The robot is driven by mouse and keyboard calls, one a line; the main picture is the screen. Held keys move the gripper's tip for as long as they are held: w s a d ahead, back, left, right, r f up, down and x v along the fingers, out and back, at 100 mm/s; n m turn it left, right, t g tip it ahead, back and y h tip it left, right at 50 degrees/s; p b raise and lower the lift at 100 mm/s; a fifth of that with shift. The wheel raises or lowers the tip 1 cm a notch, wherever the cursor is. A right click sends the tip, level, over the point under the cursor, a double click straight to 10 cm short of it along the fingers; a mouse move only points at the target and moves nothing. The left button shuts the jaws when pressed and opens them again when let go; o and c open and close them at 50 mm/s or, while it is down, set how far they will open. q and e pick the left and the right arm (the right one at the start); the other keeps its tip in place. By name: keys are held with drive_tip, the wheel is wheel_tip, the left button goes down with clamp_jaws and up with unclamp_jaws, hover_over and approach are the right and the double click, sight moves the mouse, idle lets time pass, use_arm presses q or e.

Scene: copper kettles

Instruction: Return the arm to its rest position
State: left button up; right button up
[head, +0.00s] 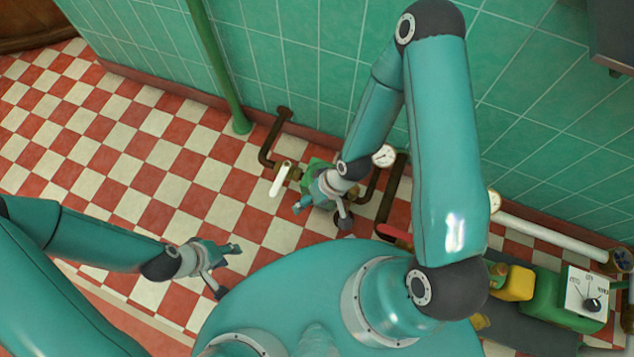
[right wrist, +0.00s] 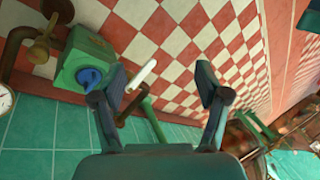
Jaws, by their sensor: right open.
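My right arm reaches down from the upper middle of the head view to the pipework by the wall. Its gripper (head: 321,214) is beside a green box and a white lever. In the right wrist view the right gripper (right wrist: 161,82) has its two dark fingers spread, with nothing held between them. A green box (right wrist: 84,58) with a blue knob (right wrist: 90,77) is just left of its left finger. The white lever (right wrist: 141,75) shows beyond the gap between the fingers. My left gripper (head: 229,270) is over the checkered floor at lower left, its fingers spread and empty.
Brown pipes (head: 275,139) and a round gauge (head: 384,156) stand against the green tiled wall (head: 290,60). A green vertical pipe (head: 216,65) rises at its left. A green machine with a dial panel (head: 586,293) is at lower right. The checkered floor (head: 110,150) at left is clear.

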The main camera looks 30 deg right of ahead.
drive_tip(key=shift+s+r+m+g+h, duration=0.2)
drive_tip(key=shift+s+m, duration=0.25)
drive_tip(key=shift+s, duration=0.35)
drive_tip(key=shift+s+r+m+g+h, duration=0.1)
drive_tip(key=shift+s+r+m, duration=0.15)
drive_tip(key=shift+s+m, duration=0.35)
drive_tip(key=shift+s+r, duration=0.1)
